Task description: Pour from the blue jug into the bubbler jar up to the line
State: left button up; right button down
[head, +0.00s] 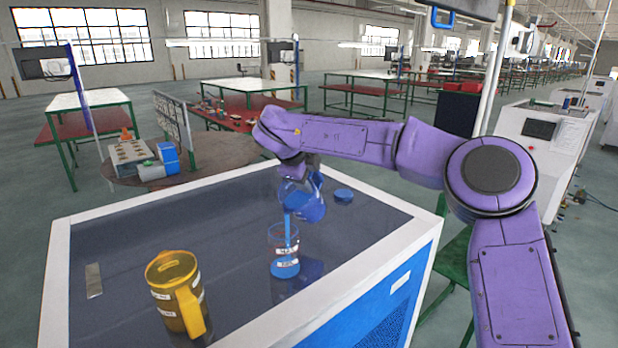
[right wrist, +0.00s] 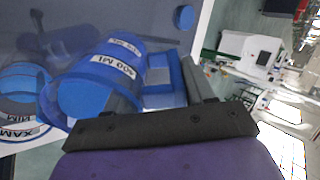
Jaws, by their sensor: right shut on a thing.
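The blue jug (head: 303,203) is tilted above the clear bubbler jar (head: 297,240), and a blue stream runs from it into the jar. Blue liquid stands in the lower part of the jar; its exact level against the white labels is hard to read. My right gripper (head: 300,174) is shut on the jug and holds it off the table. The jar (right wrist: 25,85) shows at the left edge there. My left gripper is out of view.
A yellow jug (head: 168,275) stands on the dark white-rimmed table (head: 215,225), front left of the jar. A small metal strip (head: 93,281) lies at the left. A round blue cap (head: 343,195) lies behind right of the jar. The table's middle left is clear.

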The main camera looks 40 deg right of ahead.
jog(key=shift+s+a+r+t+h+b, duration=0.1)
jog(key=shift+a+r+t+h+b, duration=0.25)
jog(key=shift+b, duration=0.5)
jog(key=shift+s+a+r+t+h+b, duration=0.1)
jog(key=shift+r+h+b, duration=0.35)
jog(key=shift+b, duration=0.45)
jog(key=shift+s+a+r+t+h+b, duration=0.15)
jog(key=shift+r+t+h+b, duration=0.2)
jog(key=shift+b, duration=0.5)
dwell(1.9)
jog(key=shift+s+a+r+t+h+b, duration=0.2)
jog(key=shift+a+r+h+b, duration=0.25)
jog(key=shift+b, duration=0.55)
jog(key=shift+s+a+r+t+h+b, duration=0.2)
jog(key=shift+r+h+b, duration=0.25)
jog(key=shift+b, duration=0.55)
dwell(1.5)
